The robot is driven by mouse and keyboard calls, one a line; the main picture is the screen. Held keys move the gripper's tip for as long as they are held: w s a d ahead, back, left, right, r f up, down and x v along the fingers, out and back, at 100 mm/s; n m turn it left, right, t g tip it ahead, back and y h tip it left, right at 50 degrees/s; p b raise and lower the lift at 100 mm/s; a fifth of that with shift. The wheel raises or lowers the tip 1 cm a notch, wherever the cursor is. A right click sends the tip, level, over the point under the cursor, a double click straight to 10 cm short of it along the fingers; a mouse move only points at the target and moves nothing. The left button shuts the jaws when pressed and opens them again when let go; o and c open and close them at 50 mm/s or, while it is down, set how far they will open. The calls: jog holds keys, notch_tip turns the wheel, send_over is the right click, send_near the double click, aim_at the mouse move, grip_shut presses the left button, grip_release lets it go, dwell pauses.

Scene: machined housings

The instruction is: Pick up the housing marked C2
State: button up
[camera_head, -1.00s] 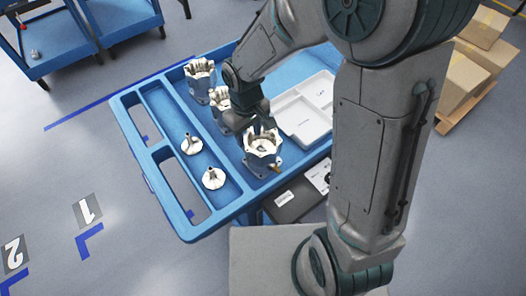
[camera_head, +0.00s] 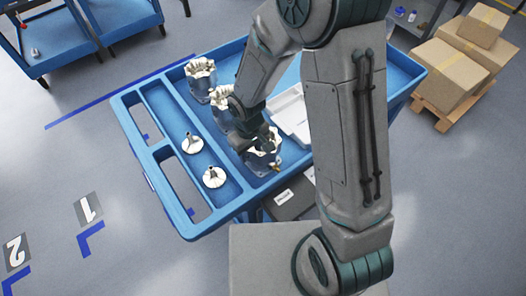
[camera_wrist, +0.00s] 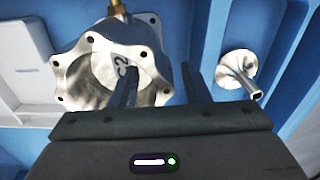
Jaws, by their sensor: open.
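The housing marked C2 (camera_wrist: 80,75) is a silvery metal body with a scalloped, bolt-holed rim, and its mark reads C2 in the wrist view. In the head view this nearest housing (camera_head: 262,166) stands in the blue cart tray, partly hidden by my gripper (camera_head: 262,143). In the wrist view my gripper (camera_wrist: 158,50) is open. Its left finger overlaps the housing's opening and its right finger is just past the rim's right side. I cannot tell how deep the fingers reach or whether they touch.
Two more housings stand farther back, one at the rear (camera_head: 201,82) and one partly hidden behind my arm (camera_head: 221,112). Two small flanged parts (camera_head: 192,143) (camera_head: 213,177) lie in the left channel of the blue cart (camera_head: 185,228). A pale tray (camera_head: 290,112) lies right of the housings.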

grip_shut()
jog(key=shift+r, duration=0.1)
dwell(1.2)
